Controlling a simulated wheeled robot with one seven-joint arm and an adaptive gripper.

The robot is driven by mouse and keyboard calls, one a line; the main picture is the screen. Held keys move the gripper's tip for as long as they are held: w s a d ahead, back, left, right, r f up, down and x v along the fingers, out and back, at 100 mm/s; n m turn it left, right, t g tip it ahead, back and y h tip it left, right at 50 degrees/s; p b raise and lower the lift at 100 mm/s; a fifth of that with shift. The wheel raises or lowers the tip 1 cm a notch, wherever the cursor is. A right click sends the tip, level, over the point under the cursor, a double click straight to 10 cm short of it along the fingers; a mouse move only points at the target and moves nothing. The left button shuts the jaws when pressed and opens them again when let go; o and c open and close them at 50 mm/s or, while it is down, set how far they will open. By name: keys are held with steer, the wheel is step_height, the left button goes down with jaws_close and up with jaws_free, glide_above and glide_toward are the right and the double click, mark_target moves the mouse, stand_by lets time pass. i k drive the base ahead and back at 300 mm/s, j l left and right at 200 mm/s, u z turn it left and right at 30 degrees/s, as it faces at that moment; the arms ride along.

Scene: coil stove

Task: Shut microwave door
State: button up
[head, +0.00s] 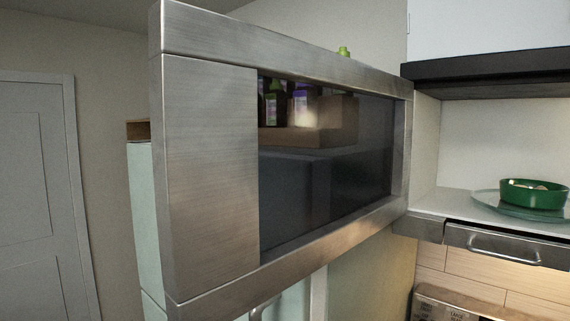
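The microwave door (208,170) stands wide open and fills the middle of the head view. It has a brushed metal frame and a dark see-through window (330,185). Its right edge meets the left side of the microwave (427,150); its left edge comes out toward me. The open cavity at the right is light inside. A green bowl (533,194) with something pale in it sits on a round glass plate (486,196) in the cavity. My gripper is not in view.
A metal bar handle (490,246) is on the front strip below the cavity. Bottles in a brown box (290,137) show through the window. A pale green cabinet (146,215) stands behind the door, and a grey room door (35,200) is at the far left.

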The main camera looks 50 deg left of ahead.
mark_target(276, 155)
steer(key=k+j, duration=0.2)
steer(key=k+j+u, duration=0.15)
steer(key=j, duration=0.25)
steer(key=k+j, duration=0.2)
steer(key=j, duration=0.4)
steer(key=i+j+u, duration=0.15)
steer(key=j, duration=0.6)
steer(key=i+j+u, duration=0.1)
steer(key=j, duration=0.3)
